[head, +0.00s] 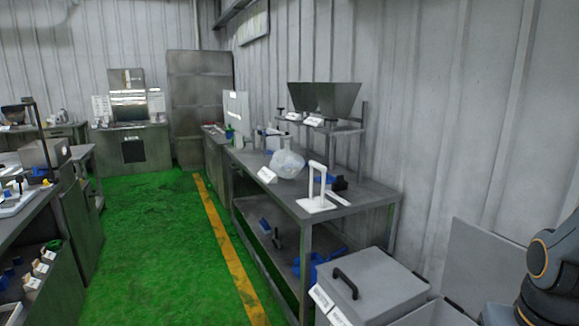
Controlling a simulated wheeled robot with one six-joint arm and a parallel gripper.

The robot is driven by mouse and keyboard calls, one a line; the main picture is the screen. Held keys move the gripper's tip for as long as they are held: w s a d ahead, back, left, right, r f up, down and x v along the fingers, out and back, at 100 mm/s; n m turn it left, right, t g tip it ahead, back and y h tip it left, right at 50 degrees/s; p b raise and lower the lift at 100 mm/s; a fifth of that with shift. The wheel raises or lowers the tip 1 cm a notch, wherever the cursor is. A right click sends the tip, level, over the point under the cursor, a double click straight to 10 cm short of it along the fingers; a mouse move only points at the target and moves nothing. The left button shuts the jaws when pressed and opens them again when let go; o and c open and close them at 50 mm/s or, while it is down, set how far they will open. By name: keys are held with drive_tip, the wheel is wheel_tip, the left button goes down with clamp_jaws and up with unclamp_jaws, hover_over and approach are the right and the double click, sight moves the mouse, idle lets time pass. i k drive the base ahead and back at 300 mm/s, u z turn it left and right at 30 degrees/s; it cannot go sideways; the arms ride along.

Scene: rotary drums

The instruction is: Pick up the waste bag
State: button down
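A pale, translucent plastic bag (287,164), which looks like the waste bag, rests on the grey workbench (315,180) along the right wall. It is round and bulging, and its contents are not clear. A white label card stands right in front of it. My gripper is not in view; only a dark part of my arm with orange rings shows at the right edge, well apart from the bag.
A white upright stand (317,190) is on the bench's near end, right of the bag. A grey lidded box (368,285) with a black handle stands in front of the bench. The green floor (155,240) left of the yellow line is clear.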

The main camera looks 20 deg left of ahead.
sight(286, 164)
drive_tip(key=k, duration=1.15)
drive_tip(key=u, duration=1.1)
drive_tip(key=i, duration=1.5)
drive_tip(key=u, duration=0.95)
drive_tip(key=i, duration=3.4)
drive_tip(key=z, duration=0.95)
drive_tip(key=i, duration=0.85)
drive_tip(key=z, duration=1)
